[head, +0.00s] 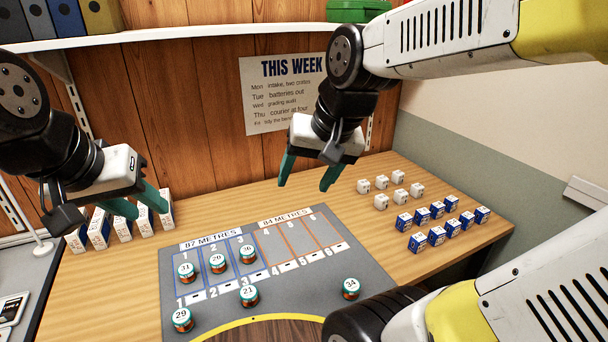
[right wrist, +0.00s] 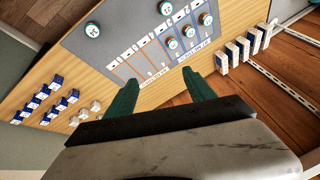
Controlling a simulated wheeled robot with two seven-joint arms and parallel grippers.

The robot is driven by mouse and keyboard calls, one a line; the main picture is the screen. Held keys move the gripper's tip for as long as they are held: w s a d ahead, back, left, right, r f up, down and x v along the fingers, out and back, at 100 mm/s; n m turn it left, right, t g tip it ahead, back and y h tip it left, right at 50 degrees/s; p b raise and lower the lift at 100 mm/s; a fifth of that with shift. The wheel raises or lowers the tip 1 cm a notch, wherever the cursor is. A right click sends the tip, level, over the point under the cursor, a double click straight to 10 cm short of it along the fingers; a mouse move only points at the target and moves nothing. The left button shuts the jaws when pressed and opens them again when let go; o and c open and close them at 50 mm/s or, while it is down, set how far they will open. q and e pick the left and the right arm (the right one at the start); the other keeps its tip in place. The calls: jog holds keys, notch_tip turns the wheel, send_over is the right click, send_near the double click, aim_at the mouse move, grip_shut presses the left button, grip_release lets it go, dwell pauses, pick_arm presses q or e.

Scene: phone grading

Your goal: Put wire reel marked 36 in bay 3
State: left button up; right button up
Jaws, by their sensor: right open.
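In the right wrist view the reel nearest the 04 METRES bays (right wrist: 172,43) appears to be the same one. My right gripper (head: 304,188) is open and empty, raised above the back of the mat, behind and right of the reel. Its fingers also show in the right wrist view (right wrist: 162,78). My left gripper (head: 145,205) is open and empty, above the table's left side.
Reels 31 (head: 186,272) and 20 or 29 (head: 218,263) stand in bays 1 and 2. Reels 21 (head: 249,296), 29 (head: 182,319) and 34 (head: 351,289) stand nearer me. Bays 4 to 6 are empty. Small boxes (head: 437,235) stand right, taller ones (head: 122,223) left.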

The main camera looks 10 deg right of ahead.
jog(key=s, duration=0.1)
jog(key=s+n+t, duration=0.1)
jog(key=s+d+r+n, duration=0.1)
jog(key=shift+s+d, duration=0.1)
jog(key=shift+s, duration=0.3)
